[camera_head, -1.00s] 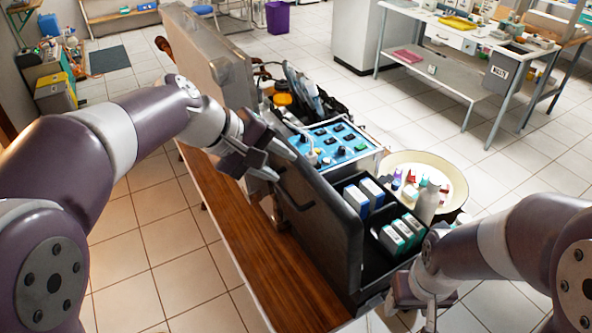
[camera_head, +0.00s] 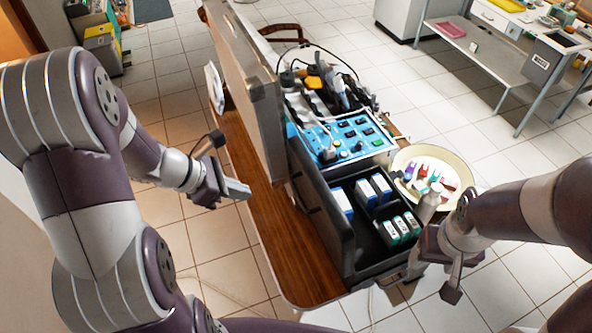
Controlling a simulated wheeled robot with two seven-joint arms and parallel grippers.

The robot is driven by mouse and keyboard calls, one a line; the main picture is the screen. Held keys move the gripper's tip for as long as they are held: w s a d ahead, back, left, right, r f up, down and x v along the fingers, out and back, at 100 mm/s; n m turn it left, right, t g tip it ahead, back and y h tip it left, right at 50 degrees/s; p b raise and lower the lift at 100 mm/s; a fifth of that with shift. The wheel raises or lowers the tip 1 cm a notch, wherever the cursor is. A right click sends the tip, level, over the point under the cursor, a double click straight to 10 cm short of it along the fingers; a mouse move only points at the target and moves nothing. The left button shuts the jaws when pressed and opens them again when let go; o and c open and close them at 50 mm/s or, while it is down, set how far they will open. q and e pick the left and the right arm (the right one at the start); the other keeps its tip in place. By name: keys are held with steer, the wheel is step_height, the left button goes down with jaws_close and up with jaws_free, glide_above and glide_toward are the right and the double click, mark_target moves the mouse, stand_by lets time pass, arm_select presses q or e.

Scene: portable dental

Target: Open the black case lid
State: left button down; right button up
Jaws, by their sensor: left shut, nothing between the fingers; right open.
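The black case (camera_head: 372,267) stands at the front end of the wooden bench. Its lid (camera_head: 322,214) is open and stands roughly upright along the left side. White-and-blue and white-and-green boxes show inside. My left gripper (camera_head: 243,190) is shut and empty, left of the lid and apart from it, over the bench's left edge. My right gripper (camera_head: 436,268) is open beside the case's right front corner; whether it touches the case is hard to tell.
Behind the case is a blue control panel (camera_head: 352,137) with a tall grey lid (camera_head: 250,95) on its left. A round cream basin (camera_head: 455,165) with small bottles stands to the right, near a silver bottle (camera_head: 427,203). Tiled floor lies open on the left.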

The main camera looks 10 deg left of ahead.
mark_target(320, 178)
arm_select(q)
steer(key=w+d+r+p+x, duration=0.1)
steer(key=x, duration=1.1)
steer(key=shift+w+d+p, duration=0.2)
steer(key=shift+w+p, duration=0.05)
steer(key=shift+p, duration=0.1)
arm_select(e)
steer(key=shift+s+a+r, duration=0.1)
steer(key=shift+a+r, duration=0.2)
steer(key=shift+r, duration=0.35)
arm_select(q)
steer(key=shift+d, duration=0.15)
arm_select(e)
steer(key=shift+d, duration=0.1)
arm_select(q)
steer(key=w+d+r, duration=0.1)
steer(key=d, duration=0.1)
steer(key=w+d+r, duration=0.1)
steer(key=w+d, duration=0.1)
steer(key=d, duration=0.1)
steer(key=w+d+r, duration=0.1)
steer(key=w+d, duration=0.1)
steer(key=shift+w+d, duration=0.1)
steer(key=shift+d, duration=0.15)
steer(key=shift+a, duration=0.1)
arm_select(e)
steer(key=shift+r, duration=0.1)
